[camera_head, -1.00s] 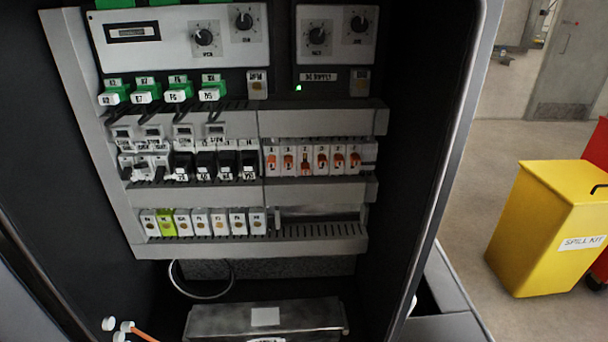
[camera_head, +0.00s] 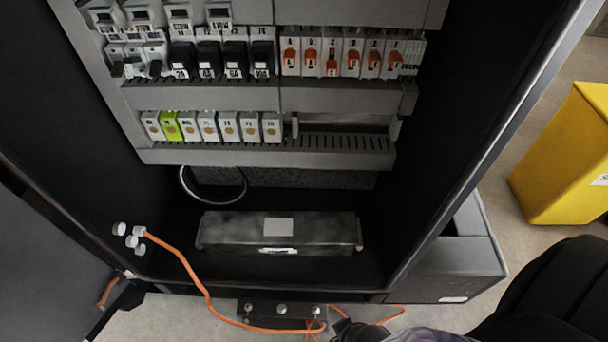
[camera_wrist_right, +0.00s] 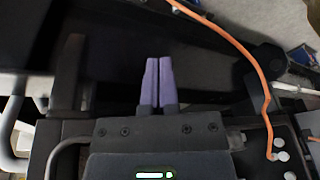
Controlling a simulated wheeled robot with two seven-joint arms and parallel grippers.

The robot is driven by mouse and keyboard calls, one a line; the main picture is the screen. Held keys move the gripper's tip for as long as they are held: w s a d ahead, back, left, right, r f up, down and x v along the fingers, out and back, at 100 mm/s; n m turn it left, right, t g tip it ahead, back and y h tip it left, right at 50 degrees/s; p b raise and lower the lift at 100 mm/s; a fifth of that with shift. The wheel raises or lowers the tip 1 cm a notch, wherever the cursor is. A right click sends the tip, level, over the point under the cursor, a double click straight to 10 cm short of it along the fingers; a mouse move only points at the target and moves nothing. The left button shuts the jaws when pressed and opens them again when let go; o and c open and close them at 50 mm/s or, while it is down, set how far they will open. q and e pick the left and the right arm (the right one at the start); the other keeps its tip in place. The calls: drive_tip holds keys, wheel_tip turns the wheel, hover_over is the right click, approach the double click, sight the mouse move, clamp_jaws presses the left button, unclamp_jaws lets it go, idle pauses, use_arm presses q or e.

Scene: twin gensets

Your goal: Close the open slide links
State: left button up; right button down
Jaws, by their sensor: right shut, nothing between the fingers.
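The slide links are a row of white terminal blocks (camera_head: 331,45) with orange sliders, at the upper right of the cabinet in the head view. The orange sliders sit at slightly differing heights; the one on the third block (camera_head: 332,68) looks lower than its neighbours. Which are open is too small to tell surely. My right gripper (camera_wrist_right: 158,62) shows in the wrist view with its two purple fingers together and nothing between them. It is away from the slide links, which are not in that view. My left gripper is not in view.
Grey slotted ducts (camera_head: 340,95) frame the block rows. White, grey and one green-yellow blocks (camera_head: 171,126) sit below left. A grey metal box (camera_head: 280,232) lies on the cabinet floor. An orange cable (camera_head: 200,285) loops out of the cabinet front. A yellow bin (camera_head: 565,150) stands right.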

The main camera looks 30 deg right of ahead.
drive_tip(key=w+a+r+m+t, duration=0.1)
drive_tip(key=w+r+m+t, duration=0.1)
drive_tip(key=w, duration=0.2)
drive_tip(key=w+a+r+m+t+y, duration=0.1)
drive_tip(key=w+r+m+t, duration=0.1)
drive_tip(key=w+r, duration=0.1)
drive_tip(key=w+a+r+m+t+y, duration=0.1)
drive_tip(key=w+r+m+t, duration=0.1)
drive_tip(key=w, duration=0.3)
drive_tip(key=shift+w+a+r+m+b, duration=0.3)
drive_tip(key=shift+r+m+b, duration=0.1)
drive_tip(key=shift+r, duration=0.1)
drive_tip(key=m+t+h, duration=1.4)
drive_tip(key=m+h, duration=0.3)
drive_tip(key=m, duration=1.8)
approach(330, 94)
drive_tip(key=x, duration=0.2)
drive_tip(key=p+x, duration=0.1)
drive_tip(key=x, duration=0.4)
drive_tip(key=shift+s+a+r, duration=0.2)
drive_tip(key=shift+s+r, duration=0.05)
drive_tip(key=shift+r, duration=0.25)
wheel_tip(330, 94, up, 2)
drive_tip(key=shift+s+r+p, duration=0.1)
drive_tip(key=shift+r+p, duration=0.15)
drive_tip(key=shift+p, duration=0.6)
drive_tip(key=shift+r, duration=0.35)
